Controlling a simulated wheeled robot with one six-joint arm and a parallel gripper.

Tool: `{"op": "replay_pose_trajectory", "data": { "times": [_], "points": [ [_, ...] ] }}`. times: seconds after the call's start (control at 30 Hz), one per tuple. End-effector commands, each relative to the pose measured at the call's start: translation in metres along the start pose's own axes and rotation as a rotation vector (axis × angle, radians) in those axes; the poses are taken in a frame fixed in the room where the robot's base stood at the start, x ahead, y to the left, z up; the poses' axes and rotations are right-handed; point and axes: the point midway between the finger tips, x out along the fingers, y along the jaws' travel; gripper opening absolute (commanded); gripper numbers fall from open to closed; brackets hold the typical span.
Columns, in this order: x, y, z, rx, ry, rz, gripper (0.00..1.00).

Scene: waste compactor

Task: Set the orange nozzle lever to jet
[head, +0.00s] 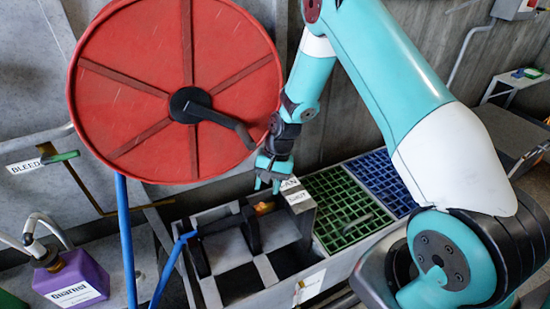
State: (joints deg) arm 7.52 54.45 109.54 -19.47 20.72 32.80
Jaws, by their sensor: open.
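The orange nozzle lever (265,207) is a small orange piece low in the middle of the head view, just below my gripper. It sits by a black upright part (252,228) over the grey trough. A white label (298,194) right of the lever carries words, one of which looks like "SHUT"; I cannot read them all. The lever's exact setting is too small to tell.
A big red hose reel (140,75) with a black crank (225,120) stands close left of my arm. Blue hose (125,240) hangs at left. Green (345,205) and blue (382,180) grates lie right of the trough. A purple jug (75,280) and green-handled valve (62,157) are at left.

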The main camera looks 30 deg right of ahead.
Motion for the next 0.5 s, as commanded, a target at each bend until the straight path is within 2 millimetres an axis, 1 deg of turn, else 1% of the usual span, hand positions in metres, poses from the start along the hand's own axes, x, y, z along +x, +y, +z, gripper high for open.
{"op": "replay_pose_trajectory", "data": {
  "times": [0.03, 0.2, 0.33, 0.5],
  "points": [
    [-0.015, -0.001, -0.001, 0.000, 0.006, -0.003, 0.41],
    [-0.057, 0.000, -0.001, 0.000, 0.005, -0.002, 0.41],
    [-0.080, 0.000, -0.001, 0.000, 0.004, -0.001, 0.41],
    [-0.097, 0.000, 0.000, -0.001, 0.001, 0.000, 0.41]
  ]
}}
